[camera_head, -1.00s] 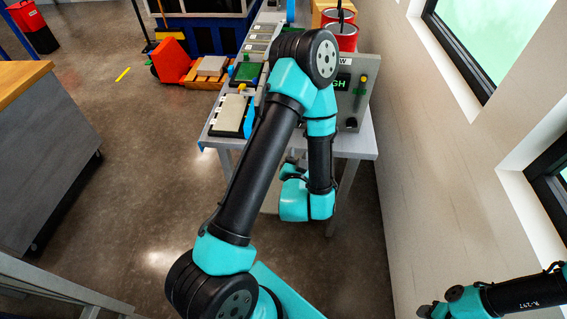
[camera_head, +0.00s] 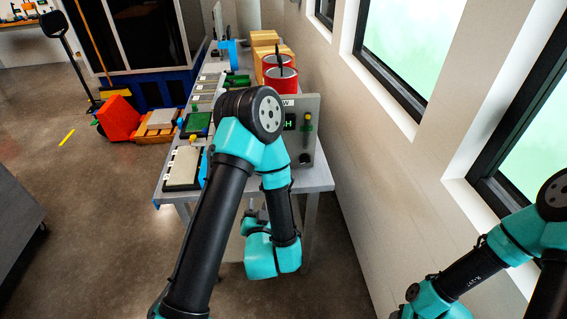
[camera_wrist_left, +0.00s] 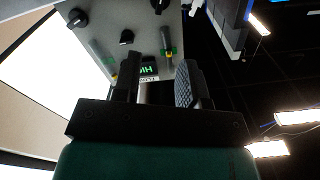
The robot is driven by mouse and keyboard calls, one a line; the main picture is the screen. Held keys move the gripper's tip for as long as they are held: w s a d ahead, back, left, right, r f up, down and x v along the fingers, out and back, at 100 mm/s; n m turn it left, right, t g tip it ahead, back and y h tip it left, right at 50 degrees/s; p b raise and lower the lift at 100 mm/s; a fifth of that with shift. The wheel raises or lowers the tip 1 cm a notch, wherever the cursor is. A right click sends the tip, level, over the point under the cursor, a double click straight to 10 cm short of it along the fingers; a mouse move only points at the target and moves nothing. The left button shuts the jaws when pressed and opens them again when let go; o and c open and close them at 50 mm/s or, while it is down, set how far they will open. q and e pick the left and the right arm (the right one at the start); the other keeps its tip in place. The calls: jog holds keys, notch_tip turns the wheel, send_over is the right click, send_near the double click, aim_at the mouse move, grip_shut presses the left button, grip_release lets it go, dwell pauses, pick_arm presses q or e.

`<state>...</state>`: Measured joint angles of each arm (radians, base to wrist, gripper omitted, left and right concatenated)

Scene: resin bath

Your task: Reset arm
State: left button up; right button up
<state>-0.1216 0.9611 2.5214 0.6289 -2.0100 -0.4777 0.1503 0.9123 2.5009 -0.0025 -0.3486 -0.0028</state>
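My left arm rises from the bottom of the head view, bends at a black elbow and drops down in front of the bench. My left gripper (camera_head: 250,216) hangs low before the bench front, mostly hidden behind my arm. In the left wrist view my left gripper (camera_wrist_left: 160,62) has its two fingers apart with nothing between them. A grey control panel (camera_head: 306,142) with a green display stands beyond it; the panel (camera_wrist_left: 107,28) also fills the top of the left wrist view, upside down. My right arm enters at the lower right; its gripper is out of frame.
The bench (camera_head: 318,176) carries trays, a white-topped box (camera_head: 184,165), red cans (camera_head: 279,88) and wooden blocks (camera_head: 265,42). A wall with windows (camera_head: 407,50) runs close on the right. An orange cart (camera_head: 119,118) stands on the floor at left.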

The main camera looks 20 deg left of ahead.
pick_arm(q)
jog(key=s+d+f+n+g+h, duration=0.1)
jog(key=s+d+f+g+h, duration=0.1)
jog(key=f+g+h, duration=0.5)
jog(key=s+d+f+g+h, duration=0.2)
jog(key=f+g+h, duration=0.1)
jog(key=f, duration=0.8)
jog(key=s+f+g+h, duration=0.2)
jog(key=s+g, duration=0.3)
jog(key=s, duration=0.2)
jog(key=shift+d, duration=0.35)
